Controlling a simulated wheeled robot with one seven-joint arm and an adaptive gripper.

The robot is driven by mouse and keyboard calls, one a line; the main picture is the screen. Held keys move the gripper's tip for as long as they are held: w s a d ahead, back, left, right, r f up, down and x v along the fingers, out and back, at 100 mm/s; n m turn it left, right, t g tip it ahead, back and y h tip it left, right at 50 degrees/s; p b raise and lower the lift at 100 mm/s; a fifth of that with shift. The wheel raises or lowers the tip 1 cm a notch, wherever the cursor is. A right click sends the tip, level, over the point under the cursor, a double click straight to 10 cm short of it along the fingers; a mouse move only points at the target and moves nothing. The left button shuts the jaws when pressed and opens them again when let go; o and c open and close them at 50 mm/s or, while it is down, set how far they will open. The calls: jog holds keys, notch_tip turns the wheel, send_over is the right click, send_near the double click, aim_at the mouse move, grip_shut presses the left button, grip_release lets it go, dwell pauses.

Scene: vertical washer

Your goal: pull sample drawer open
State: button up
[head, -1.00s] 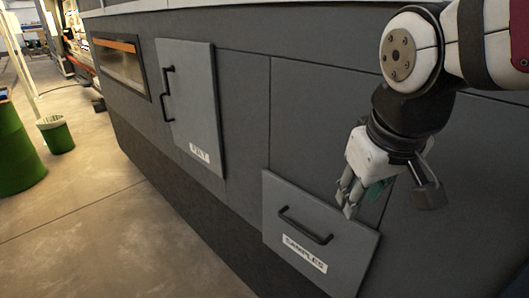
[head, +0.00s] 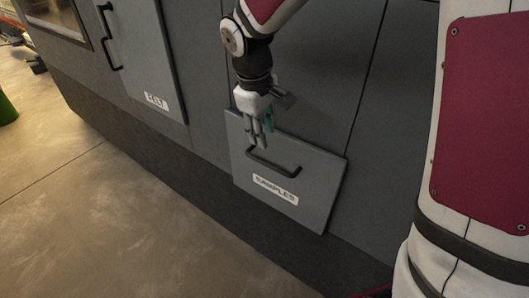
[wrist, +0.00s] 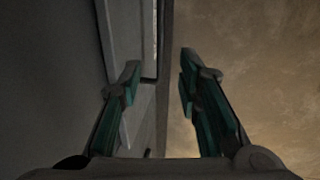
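The sample drawer (head: 310,180) is a grey front panel low on the machine, labelled "SAMPLES" (head: 275,191). It looks closed. Its black bar handle (head: 274,164) runs across the panel above the label. My gripper (head: 262,143) points down in front of the panel's upper left part, just above the handle's left end. In the wrist view my gripper (wrist: 160,66) has its two fingers spread apart with nothing held between them. The drawer front lies edge-on there, around the left finger. I cannot tell whether a finger touches the handle.
A second grey door (head: 145,60) with a vertical black handle (head: 107,38) is at the upper left of the machine. The concrete floor (head: 90,220) is clear in front. A green barrel (head: 6,110) shows at the far left edge.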

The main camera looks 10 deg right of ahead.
aim_at(269, 164)
jog(key=f, duration=0.3)
jog(key=w+d+f, duration=0.1)
jog(key=f, duration=0.7)
jog(key=shift+w+d+f, duration=0.2)
jog(key=shift+d+f, duration=0.05)
jog(key=shift+d, duration=0.05)
grip_shut()
